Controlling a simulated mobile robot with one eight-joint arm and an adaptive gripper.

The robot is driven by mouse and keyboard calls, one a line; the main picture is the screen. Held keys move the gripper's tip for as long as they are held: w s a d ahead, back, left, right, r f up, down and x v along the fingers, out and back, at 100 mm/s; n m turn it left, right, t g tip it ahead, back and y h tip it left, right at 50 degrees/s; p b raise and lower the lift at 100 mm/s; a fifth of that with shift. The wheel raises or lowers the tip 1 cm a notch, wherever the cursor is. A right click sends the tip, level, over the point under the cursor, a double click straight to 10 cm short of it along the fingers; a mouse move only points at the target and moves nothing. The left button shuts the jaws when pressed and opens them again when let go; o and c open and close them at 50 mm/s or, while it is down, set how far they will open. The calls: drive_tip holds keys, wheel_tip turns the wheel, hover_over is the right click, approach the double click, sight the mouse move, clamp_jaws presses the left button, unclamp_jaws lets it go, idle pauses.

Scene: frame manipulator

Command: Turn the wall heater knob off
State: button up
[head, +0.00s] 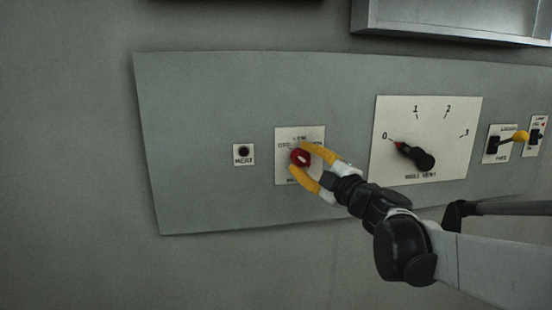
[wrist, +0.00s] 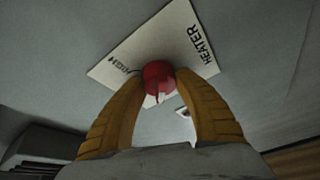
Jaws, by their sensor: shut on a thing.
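The wall heater knob (head: 299,157) is small, round and red with a white mark, set on a pale label plate (head: 286,176) on the grey wall panel. In the wrist view the red knob (wrist: 158,77) sits between my fingertips, and the word HEATER shows on its plate (wrist: 178,38). My gripper (head: 305,163) has two yellow fingers and is shut on the knob, one finger on each side. It also shows in the wrist view (wrist: 159,85). Part of the plate's lettering is hidden by the fingers, and I cannot read the knob's exact setting.
On the same panel (head: 200,90), a small dark button (head: 243,151) is left of the knob. A black dial (head: 415,155) with a 0 to 3 scale is close on the right, near my arm. Switches (head: 508,140) are farther right. A metal frame (head: 450,22) juts out above.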

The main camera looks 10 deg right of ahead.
drive_tip(key=shift+r, duration=0.1)
idle(0.3)
drive_tip(key=o, duration=1.2)
drive_tip(key=v, duration=1.2)
